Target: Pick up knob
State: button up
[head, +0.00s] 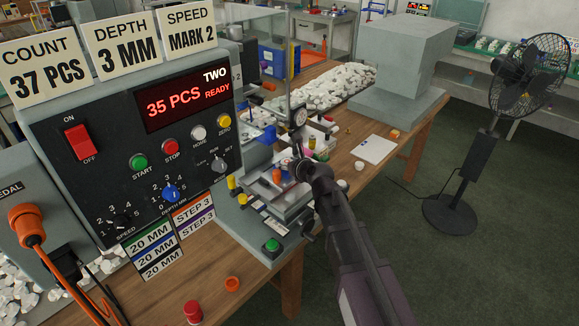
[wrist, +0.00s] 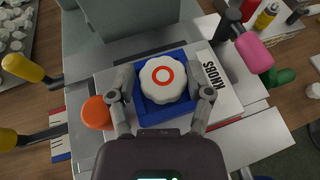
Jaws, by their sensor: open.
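In the wrist view a white knob (wrist: 163,78) with a scalloped rim and a red ring on top sits in a blue square holder (wrist: 185,105). A plate beside it reads KNOBS (wrist: 211,77). My gripper (wrist: 162,92) is open, with one finger on each side of the knob, over the holder's edges. I cannot tell whether the fingers touch the knob. In the head view my gripper (head: 297,160) is at the pad printer's work area, and the knob is hard to make out there.
An orange round cap (wrist: 96,112) lies just left of the holder. Yellow-ended handles (wrist: 22,66) stick out at the left, and a pink pad (wrist: 253,53) stands at the upper right. The control box (head: 130,130) stands left of my arm; a fan (head: 530,75) stands at right.

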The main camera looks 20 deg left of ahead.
jog(key=c, duration=0.5)
jog(key=shift+r, duration=0.1)
